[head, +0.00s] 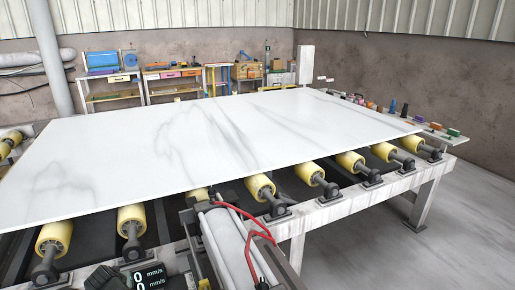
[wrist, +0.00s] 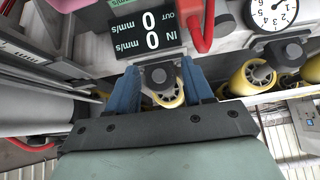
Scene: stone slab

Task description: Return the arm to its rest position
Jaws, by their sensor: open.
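My gripper (wrist: 160,68) shows in the wrist view, with two blue fingers spread apart on a dark grey mount. It is open, and nothing is held between the fingers. Beyond the fingertips are a dark roller bearing (wrist: 159,76) and the end of a yellow roller; I cannot tell how far away they are. A black display (wrist: 147,27) with white zeros is just past the fingers. I cannot make out my gripper for sure in the head view.
A large white marble slab (head: 215,135) lies on a conveyor with yellow rollers (head: 260,187). A pale cylinder (head: 222,240) with red hoses (head: 246,215) stands at its near side. A dial gauge (wrist: 272,12) is at the wrist view's upper right. Floor (head: 465,220) is clear at right.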

